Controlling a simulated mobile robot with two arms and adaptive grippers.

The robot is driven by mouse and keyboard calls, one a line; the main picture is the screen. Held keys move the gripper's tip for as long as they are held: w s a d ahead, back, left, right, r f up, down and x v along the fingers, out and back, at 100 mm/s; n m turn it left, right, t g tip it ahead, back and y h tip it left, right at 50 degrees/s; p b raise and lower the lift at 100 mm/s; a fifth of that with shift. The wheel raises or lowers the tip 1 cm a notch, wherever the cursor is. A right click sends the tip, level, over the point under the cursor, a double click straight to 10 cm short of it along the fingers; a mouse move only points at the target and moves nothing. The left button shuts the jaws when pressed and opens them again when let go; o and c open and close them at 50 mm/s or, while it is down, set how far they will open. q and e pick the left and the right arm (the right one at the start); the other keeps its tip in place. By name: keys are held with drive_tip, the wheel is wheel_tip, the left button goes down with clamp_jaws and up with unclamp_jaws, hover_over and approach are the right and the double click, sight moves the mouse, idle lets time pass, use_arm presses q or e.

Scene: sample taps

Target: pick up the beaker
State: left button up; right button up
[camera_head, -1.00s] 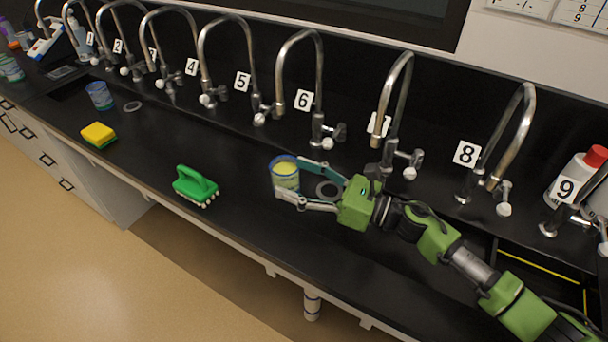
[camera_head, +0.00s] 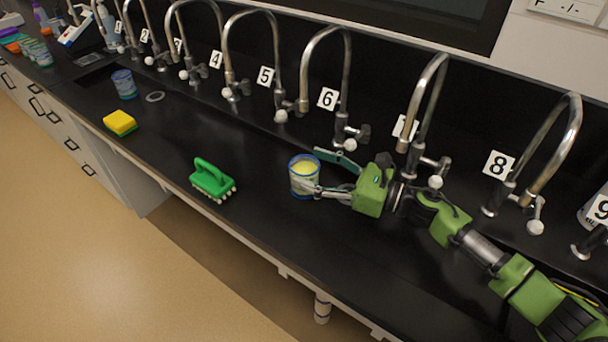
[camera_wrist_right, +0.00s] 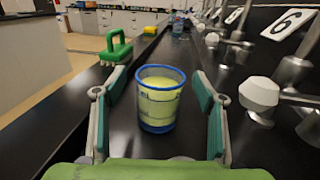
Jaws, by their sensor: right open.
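The beaker (camera_head: 303,176) is clear with a blue rim and base and holds yellow-green liquid. It stands upright on the black bench in front of tap 6. My right gripper (camera_head: 322,171) comes in from the right with its fingers open, one on each side of the beaker. In the right wrist view the beaker (camera_wrist_right: 159,98) is between the two spread fingers (camera_wrist_right: 160,112), with a gap on each side. My left gripper is not in view.
A green brush (camera_head: 212,180) and a yellow-green sponge (camera_head: 119,123) lie to the left. Another blue-rimmed beaker (camera_head: 125,84) stands farther left. Curved taps, including tap 6 (camera_head: 348,95), line the back. The bench front between brush and beaker is clear.

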drive_tip(key=shift+x, duration=1.3)
drive_tip(key=shift+d, duration=0.1)
drive_tip(key=c, duration=1.4)
drive_tip(key=shift+s+r, duration=0.1)
drive_tip(key=shift+r, duration=0.05)
